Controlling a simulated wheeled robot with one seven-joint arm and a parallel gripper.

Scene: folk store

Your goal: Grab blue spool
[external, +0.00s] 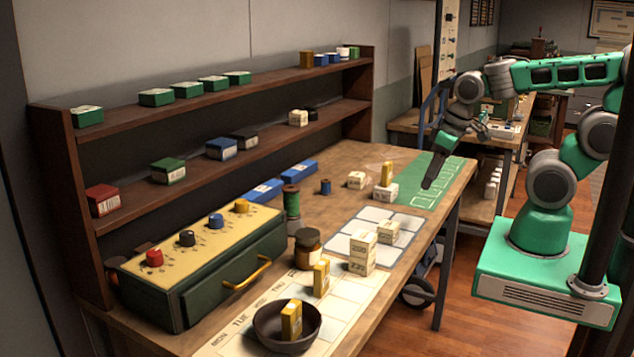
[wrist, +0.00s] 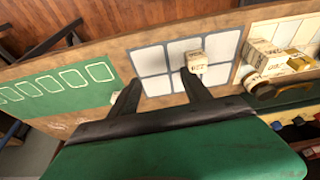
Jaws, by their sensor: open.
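The blue spool (external: 325,187) is small and stands upright on the workbench, right of a larger green spool (external: 291,203). I cannot make it out in the wrist view. My gripper (external: 429,186) is above the green mat at the bench's right end, well to the right of the blue spool and apart from it. In the wrist view my gripper (wrist: 160,77) shows two spread dark fingers with nothing held between them.
Small boxes (external: 356,180) stand between the spool and my gripper. Blue boxes (external: 298,172) lie behind the spool. A case with coloured knobs (external: 235,268), a brown jar (external: 307,247) and a bowl (external: 268,325) stand nearer the camera. Shelves (external: 110,217) line the wall.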

